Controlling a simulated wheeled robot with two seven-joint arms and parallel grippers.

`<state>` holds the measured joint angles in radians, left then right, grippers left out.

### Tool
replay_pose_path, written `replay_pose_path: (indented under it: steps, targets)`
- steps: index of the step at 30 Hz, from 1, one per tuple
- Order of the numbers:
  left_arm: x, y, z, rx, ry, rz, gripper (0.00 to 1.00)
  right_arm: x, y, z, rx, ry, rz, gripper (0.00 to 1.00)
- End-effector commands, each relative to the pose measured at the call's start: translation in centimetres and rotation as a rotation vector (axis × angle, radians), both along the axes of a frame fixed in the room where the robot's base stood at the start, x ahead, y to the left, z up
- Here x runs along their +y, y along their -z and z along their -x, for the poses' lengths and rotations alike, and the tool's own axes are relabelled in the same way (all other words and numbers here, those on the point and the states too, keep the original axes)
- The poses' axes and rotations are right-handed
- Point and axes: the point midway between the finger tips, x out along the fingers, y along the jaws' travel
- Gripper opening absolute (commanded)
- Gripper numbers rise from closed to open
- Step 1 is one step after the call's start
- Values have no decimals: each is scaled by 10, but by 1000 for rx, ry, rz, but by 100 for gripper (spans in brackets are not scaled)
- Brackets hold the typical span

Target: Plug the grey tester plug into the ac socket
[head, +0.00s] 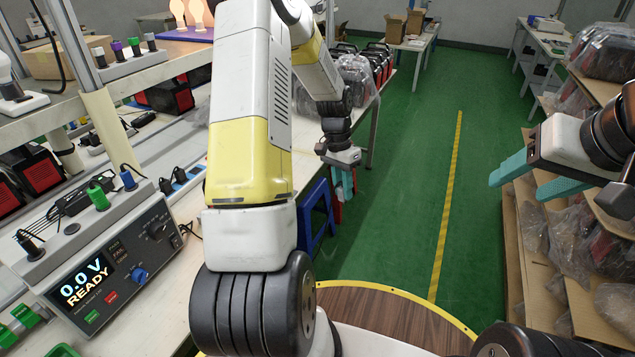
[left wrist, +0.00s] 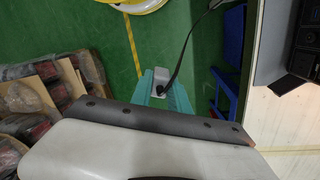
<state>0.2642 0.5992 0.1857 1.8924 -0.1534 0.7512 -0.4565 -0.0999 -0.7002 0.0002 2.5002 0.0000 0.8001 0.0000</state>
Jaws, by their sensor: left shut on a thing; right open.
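My left gripper (head: 343,190) hangs beyond the table's right edge, above the green floor, pointing down. In the left wrist view its teal fingers (left wrist: 162,92) are shut on the grey tester plug (left wrist: 160,74), whose black cable runs up and away. The plug is hard to make out in the head view. My right gripper (head: 530,175) is at the right, open and empty, with its teal fingers apart. The tester (head: 115,272) stands on the table at the lower left, its display reading "0.0 V READY". I cannot identify the ac socket for certain.
Colored connectors (head: 100,197) and black leads sit on and behind the tester. A strip with blue parts (head: 180,180) lies behind it. Shelves with bagged goods (head: 590,225) are at the right. The aisle is clear.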

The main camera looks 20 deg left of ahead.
Motion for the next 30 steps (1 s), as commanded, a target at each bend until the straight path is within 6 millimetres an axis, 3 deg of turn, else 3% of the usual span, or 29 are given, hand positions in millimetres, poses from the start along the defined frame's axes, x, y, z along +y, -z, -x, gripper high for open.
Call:
replay_pose_path:
  steps: [6, 16, 23, 30]
  targets:
    - [27, 45, 11, 153, 493, 172, 0, 0, 0, 0, 0, 0, 0, 58]
    - [64, 81, 20, 581, 1262, 274, 0, 0, 0, 0, 0, 0, 0, 58]
    - [88, 91, 19, 959, 1696, 181, 0, 0, 0, 0, 0, 0, 0, 58]
    - [111, 95, 6, 1399, 2041, -94, 0, 0, 0, 0, 0, 0, 0, 58]
